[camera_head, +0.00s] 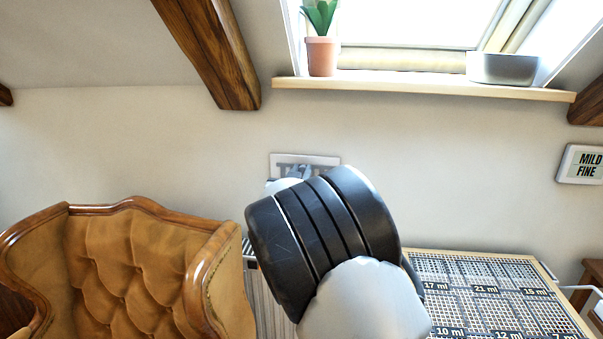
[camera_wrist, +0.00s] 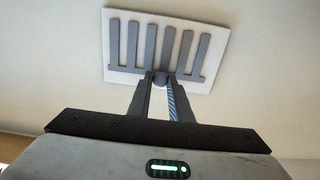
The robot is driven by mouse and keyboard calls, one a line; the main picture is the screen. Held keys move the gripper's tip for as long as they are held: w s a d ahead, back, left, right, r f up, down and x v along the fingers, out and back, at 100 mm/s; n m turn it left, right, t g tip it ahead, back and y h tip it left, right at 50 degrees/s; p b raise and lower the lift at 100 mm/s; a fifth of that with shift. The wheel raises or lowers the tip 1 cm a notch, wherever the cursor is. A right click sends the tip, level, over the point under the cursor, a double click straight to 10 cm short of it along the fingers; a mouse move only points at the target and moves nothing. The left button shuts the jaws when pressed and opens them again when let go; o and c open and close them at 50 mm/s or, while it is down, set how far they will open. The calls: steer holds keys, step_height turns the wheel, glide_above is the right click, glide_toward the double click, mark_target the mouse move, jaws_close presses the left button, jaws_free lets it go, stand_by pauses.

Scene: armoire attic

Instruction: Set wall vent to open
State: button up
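The wall vent (camera_wrist: 122,73) is a white plate with several grey slats and white gaps between them. It fills the upper middle of the wrist view, slightly tilted in the picture. A small round grey knob (camera_wrist: 160,79) sits at the middle of its lower edge. My gripper (camera_wrist: 161,84) points at the vent, its two fingers close together with the knob between their tips; they look shut on it. In the head view the vent (camera_head: 322,160) is on the wall below the window, and my arm hides its lower part. My gripper's fingers (camera_head: 298,172) show just in front of it.
A tan tufted armchair (camera_head: 130,270) stands at left. A radiator (camera_head: 268,305) is below the vent, partly hidden by my arm. A patterned panel (camera_head: 480,290) is at lower right. A window sill (camera_head: 420,89) with a potted plant (camera_head: 321,55) is above.

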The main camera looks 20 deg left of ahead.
jaws_close()
steer(key=shift+s+a+p, duration=0.2)
steer(key=shift+a+p, duration=0.45)
steer(key=shift+a, duration=0.25)
steer(key=o, duration=0.6)
jaws_free()
steer(key=shift+a, duration=0.1)
steer(key=shift+o, duration=0.2)
steer(key=s+d, duration=0.1)
steer(key=s, duration=0.7)
steer(key=s+d+p, duration=0.1)
steer(key=s+d, duration=0.1)
steer(key=s, duration=0.7)
steer(key=shift+d+p, duration=0.3)
